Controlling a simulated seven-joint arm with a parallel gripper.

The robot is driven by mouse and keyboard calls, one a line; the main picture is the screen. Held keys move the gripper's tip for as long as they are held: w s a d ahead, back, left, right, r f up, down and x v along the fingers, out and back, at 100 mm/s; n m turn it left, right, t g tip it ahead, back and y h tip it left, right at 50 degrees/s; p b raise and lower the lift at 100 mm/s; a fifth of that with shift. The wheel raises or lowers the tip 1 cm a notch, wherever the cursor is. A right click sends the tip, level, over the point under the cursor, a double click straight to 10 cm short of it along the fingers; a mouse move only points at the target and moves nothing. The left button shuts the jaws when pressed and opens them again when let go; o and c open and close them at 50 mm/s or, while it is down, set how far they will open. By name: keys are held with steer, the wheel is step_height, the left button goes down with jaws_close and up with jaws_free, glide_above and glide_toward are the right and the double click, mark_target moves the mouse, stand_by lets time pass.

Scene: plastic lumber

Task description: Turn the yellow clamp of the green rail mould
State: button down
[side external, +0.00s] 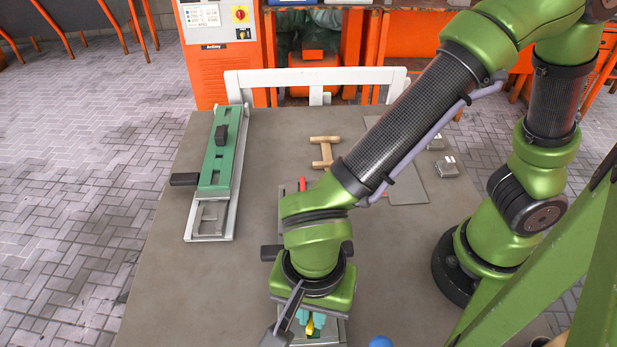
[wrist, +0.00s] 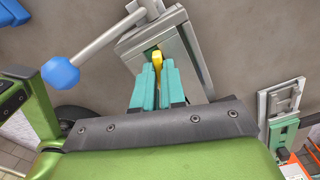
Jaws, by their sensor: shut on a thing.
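The yellow clamp (wrist: 156,57) shows between the tips of my teal fingers in the wrist view, on a grey metal mould end (wrist: 187,62). My gripper (wrist: 158,75) is shut on it. In the side view, the yellow clamp (side external: 311,327) shows beside my gripper (side external: 316,321) near the bottom edge. My arm hides most of the mould under it. A long green rail mould (side external: 216,165) on a pale metal frame lies apart at the table's left; part of it also shows in the wrist view (wrist: 285,132).
A lever with a blue ball (wrist: 60,73) reaches out left of my fingers in the wrist view; the ball also shows in the side view (side external: 381,342). A wooden piece (side external: 324,152) and small grey blocks (side external: 446,168) lie on the table (side external: 160,285). The front left is clear.

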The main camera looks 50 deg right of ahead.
steer(key=n, duration=0.4)
stand_by(0.3)
steer(key=c, duration=1.1)
jaws_free()
steer(key=shift+o, duration=0.2)
steer(key=shift+r, duration=0.1)
steer(key=shift+r, duration=3.45)
